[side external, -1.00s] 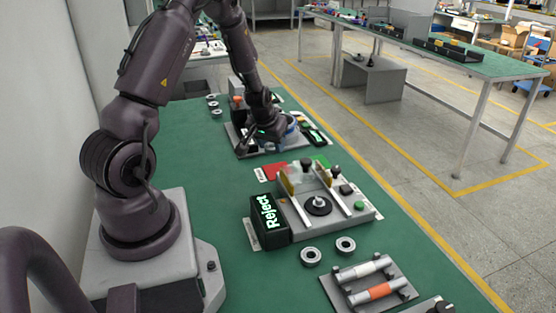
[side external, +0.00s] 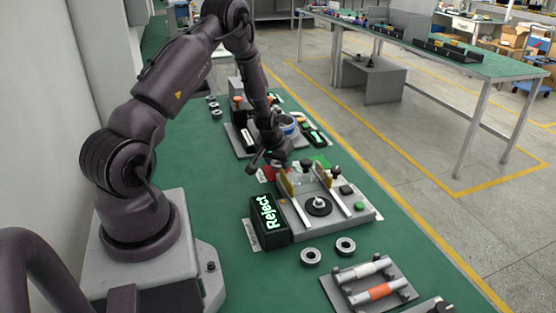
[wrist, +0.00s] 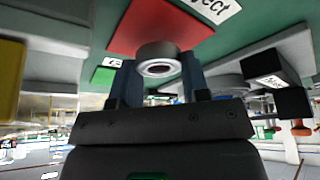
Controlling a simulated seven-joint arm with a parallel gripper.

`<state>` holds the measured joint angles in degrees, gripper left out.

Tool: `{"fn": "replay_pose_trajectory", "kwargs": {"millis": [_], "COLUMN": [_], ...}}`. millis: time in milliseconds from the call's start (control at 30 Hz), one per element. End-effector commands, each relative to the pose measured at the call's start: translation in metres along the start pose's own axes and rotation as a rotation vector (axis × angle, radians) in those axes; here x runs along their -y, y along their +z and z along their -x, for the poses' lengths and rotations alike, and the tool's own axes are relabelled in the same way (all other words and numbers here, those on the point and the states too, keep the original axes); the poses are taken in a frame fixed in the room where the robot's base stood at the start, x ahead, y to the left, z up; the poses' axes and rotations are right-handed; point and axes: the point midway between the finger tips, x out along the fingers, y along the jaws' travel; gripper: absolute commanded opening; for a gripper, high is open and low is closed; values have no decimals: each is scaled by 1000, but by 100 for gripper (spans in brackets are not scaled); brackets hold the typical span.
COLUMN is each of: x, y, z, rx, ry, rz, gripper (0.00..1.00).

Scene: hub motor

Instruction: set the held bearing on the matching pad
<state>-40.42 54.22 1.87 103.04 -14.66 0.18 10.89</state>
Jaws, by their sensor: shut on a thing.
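My gripper (side external: 266,164) is shut on a metal ring bearing (wrist: 156,50), which sits between the two dark fingers in the wrist view. The bearing is too small to make out in the side view. A red pad (wrist: 140,22) shows behind the bearing in the wrist view, with a white label (wrist: 218,8) ending in "ect" beside it. A green pad (wrist: 102,75) shows to its left. In the side view the gripper partly hides the red pad (side external: 268,174); the green pad (side external: 322,161) lies further right. A black display (side external: 270,221) reads "Reject" in green.
A grey fixture with two rails and a black disc (side external: 319,206) stands right of the display. Two loose bearings (side external: 311,256) lie in front of it. A plate with silver and orange cylinders (side external: 379,291) is at front right. Another station (side external: 241,141) stands behind my gripper.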

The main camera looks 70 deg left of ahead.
Motion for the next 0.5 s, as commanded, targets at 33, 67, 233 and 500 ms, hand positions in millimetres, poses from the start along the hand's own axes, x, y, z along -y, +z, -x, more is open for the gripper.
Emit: {"fn": "replay_pose_trajectory", "kwargs": {"millis": [33, 67, 233, 500], "x": [0, 0, 0, 0], "y": [1, 1, 3, 4], "z": [-2, -2, -7, -9], "rx": [0, 0, 0, 0], "ry": [0, 0, 0, 0], "rz": [0, 0, 1, 0], "gripper": [14, 14, 14, 63]}}
